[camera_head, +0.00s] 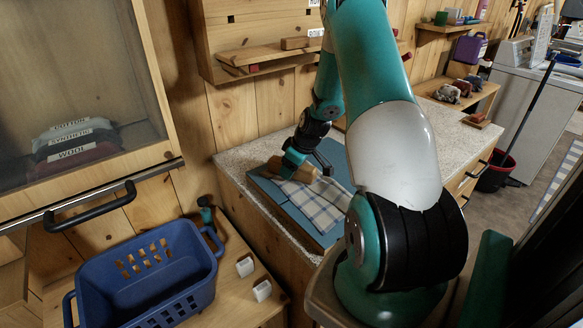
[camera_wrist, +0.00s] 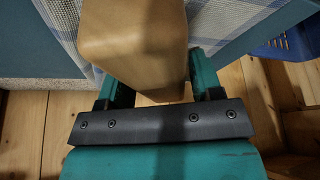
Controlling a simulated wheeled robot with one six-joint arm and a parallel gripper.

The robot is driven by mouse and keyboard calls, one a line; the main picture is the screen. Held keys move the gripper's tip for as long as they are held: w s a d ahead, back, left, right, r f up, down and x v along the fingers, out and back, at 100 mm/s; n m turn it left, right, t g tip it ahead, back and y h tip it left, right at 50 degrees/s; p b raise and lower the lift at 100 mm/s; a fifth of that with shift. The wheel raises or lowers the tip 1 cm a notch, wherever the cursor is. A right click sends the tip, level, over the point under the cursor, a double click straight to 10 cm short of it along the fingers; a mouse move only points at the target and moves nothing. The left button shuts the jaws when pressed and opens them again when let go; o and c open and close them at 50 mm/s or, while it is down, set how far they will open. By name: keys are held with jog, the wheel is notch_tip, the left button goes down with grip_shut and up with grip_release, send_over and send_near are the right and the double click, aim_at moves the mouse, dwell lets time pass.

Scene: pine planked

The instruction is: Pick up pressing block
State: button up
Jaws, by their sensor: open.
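The pressing block, a tan wooden block with rounded edges (camera_head: 301,173), rests on a checked cloth (camera_head: 318,201) on the blue pressing board (camera_head: 267,187). In the wrist view the block (camera_wrist: 135,40) fills the upper middle, with its near end between my fingers. My gripper (camera_head: 306,164) is at the block in the head view. In the wrist view my gripper (camera_wrist: 159,80) is open, with one teal finger on each side of the block. Whether either finger touches the block is unclear. The lower sides of the block are hidden.
The board lies on a speckled countertop (camera_head: 240,157) against a plank wall. A wall shelf (camera_head: 262,53) with wooden pieces hangs above. A blue basket (camera_head: 150,275) stands at lower left, beside two small white items (camera_head: 262,290).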

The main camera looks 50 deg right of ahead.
jog(key=shift+c, duration=0.4)
jog(key=c, duration=0.9)
jog(key=shift+r, duration=0.15)
